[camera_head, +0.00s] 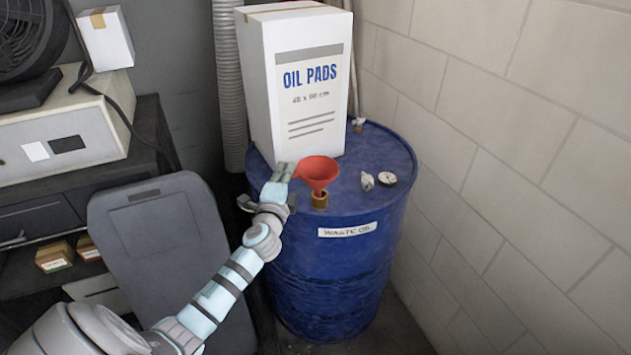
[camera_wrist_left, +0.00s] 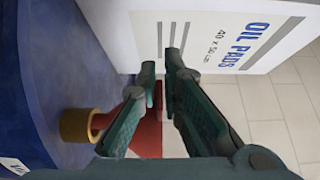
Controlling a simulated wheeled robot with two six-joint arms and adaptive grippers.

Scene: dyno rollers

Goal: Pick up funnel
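The red funnel (camera_head: 318,170) stands upright in a brass-coloured fitting (camera_head: 320,200) on top of the blue waste oil drum (camera_head: 335,260). My left gripper (camera_head: 287,170) is at the funnel's left side, level with its rim. In the left wrist view, the red of the funnel (camera_wrist_left: 150,138) shows between and behind the two fingers (camera_wrist_left: 160,72). A gap shows between the fingertips, so the gripper looks open; whether either finger touches the funnel is unclear. The fingers hide part of the funnel there. My right gripper is not in view.
A white oil pads box (camera_head: 300,80) stands on the drum close behind the funnel. Small fittings (camera_head: 367,181) and a round gauge (camera_head: 387,178) are to its right. A block wall (camera_head: 500,130) bounds the right side. A grey panel (camera_head: 165,250) stands left of the drum.

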